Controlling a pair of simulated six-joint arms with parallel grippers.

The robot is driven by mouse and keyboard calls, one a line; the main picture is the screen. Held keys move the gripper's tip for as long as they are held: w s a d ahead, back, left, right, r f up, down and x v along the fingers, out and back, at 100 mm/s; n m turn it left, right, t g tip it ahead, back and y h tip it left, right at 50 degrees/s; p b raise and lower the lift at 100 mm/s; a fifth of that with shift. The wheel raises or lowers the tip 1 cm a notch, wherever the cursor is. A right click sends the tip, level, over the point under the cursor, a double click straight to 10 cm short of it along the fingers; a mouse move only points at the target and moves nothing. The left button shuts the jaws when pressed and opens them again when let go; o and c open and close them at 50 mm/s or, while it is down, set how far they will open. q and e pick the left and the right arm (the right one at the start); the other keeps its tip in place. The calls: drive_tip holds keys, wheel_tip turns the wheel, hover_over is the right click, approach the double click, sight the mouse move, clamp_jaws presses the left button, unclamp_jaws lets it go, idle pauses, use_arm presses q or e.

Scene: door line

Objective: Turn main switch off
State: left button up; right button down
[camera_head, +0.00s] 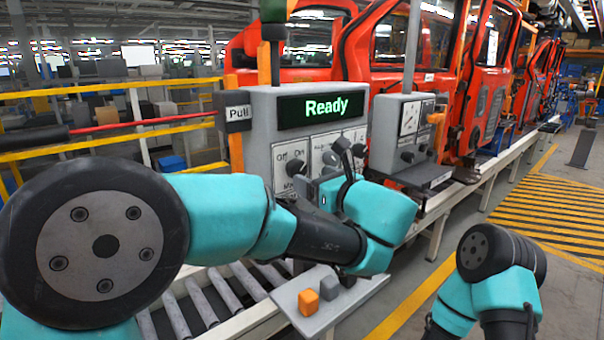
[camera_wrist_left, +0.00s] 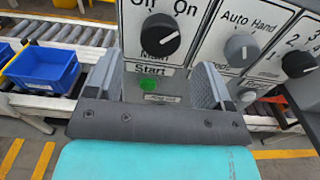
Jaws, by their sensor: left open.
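The main switch (camera_head: 296,167) is a black round knob on the grey control panel (camera_head: 259,120), under the labels Off and On. In the left wrist view the main switch (camera_wrist_left: 159,35) shows closely, and its pointer seems to lean up and right toward On. My left gripper (camera_head: 337,168) is at the panel face, right of the main switch in the head view. In the wrist view its fingers (camera_wrist_left: 155,72) are spread and empty, below the knob, with the green Start button (camera_wrist_left: 149,84) between them. My right gripper is out of view; only part of that arm shows.
The panel's display (camera_head: 322,109) reads Ready. A grey Auto/Hand knob (camera_wrist_left: 241,47) and a black numbered selector (camera_wrist_left: 299,63) sit right of the main switch. A shelf with an orange block (camera_head: 308,302) is below. A blue bin (camera_wrist_left: 40,66) stands on rollers at left.

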sight(300, 172)
use_arm(q)
drive_tip(key=shift+x, duration=2.4)
drive_tip(key=c, duration=0.9)
